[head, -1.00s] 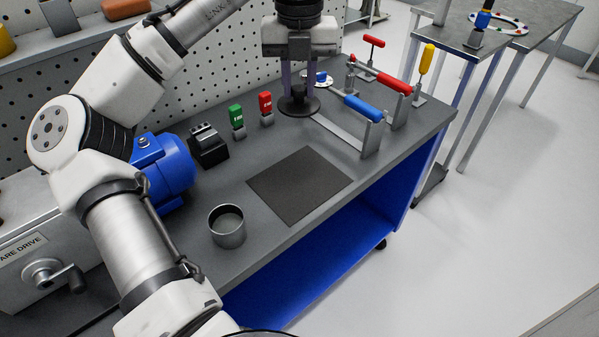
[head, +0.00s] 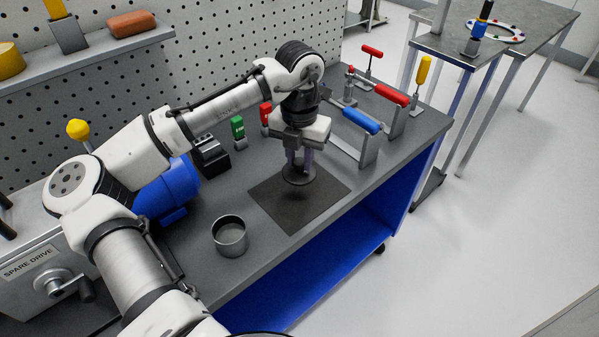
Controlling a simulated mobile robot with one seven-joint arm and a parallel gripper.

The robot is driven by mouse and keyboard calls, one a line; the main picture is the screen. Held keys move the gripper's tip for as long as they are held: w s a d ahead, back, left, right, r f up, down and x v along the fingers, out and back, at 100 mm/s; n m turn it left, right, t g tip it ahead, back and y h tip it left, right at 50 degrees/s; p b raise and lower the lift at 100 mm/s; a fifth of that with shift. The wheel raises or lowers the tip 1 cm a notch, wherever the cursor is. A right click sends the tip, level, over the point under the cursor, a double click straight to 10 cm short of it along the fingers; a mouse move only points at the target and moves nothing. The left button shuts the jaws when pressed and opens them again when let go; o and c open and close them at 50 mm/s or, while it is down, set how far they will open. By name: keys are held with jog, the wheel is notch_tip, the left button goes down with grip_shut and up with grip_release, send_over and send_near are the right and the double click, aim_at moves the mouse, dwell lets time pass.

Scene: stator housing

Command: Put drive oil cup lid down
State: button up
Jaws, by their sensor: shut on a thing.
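My gripper (head: 299,165) points down over the dark mat on the workbench, with its fingers shut on a dark round lid (head: 299,178). The lid is level and appears to be just above the far part of the mat (head: 293,210); I cannot tell for certain whether it touches. An open metal cup (head: 230,237) stands on the bench to the left of the mat, with no lid on it.
A blue-handled holder (head: 361,121) and a red-handled one (head: 391,95) stand right of the gripper. A green-topped item (head: 238,129), a red-topped item (head: 265,113) and a blue motor (head: 174,192) stand to the left. The mat's near part is clear.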

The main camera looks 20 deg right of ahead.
aim_at(299, 177)
jog(key=shift+f+p, duration=0.3)
jog(key=shift+f, duration=2.65)
jog(key=o, duration=1)
jog(key=shift+f, duration=0.1)
notch_tip(299, 177, up, 12)
jog(key=shift+r+b, duration=0.15)
jog(key=shift+b, duration=0.95)
